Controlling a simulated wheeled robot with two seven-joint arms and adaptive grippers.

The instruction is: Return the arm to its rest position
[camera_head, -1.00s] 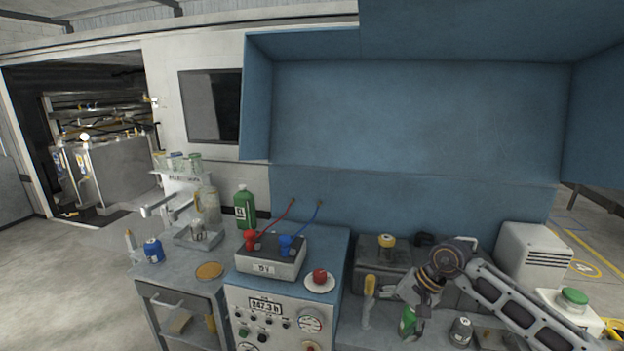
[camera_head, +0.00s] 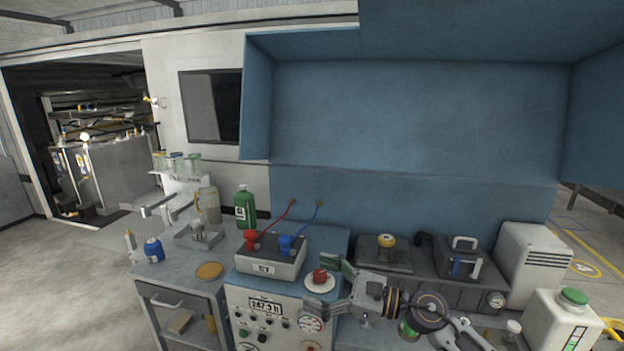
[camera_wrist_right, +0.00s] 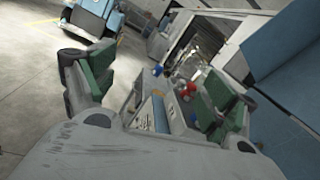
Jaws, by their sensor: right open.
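My right arm (camera_head: 432,312) comes in from the lower right, low over the bench. My right gripper (camera_head: 318,284) points left in the head view, its two fingers spread apart. The fingers appear on either side of the red mushroom button (camera_head: 320,276) on its white disc, but I cannot tell how far above or in front of it they are. In the wrist view the gripper (camera_wrist_right: 160,90) shows two green-padded fingers wide apart, with nothing held between them. My left gripper is not in view.
The grey battery box (camera_head: 270,262) with red and blue clamps stands left of the gripper. A green bottle (camera_head: 245,208) stands behind it. A white jug (camera_head: 560,318) with a green cap and a dark toolbox-like case (camera_head: 458,262) stand to the right. Open floor lies at the left.

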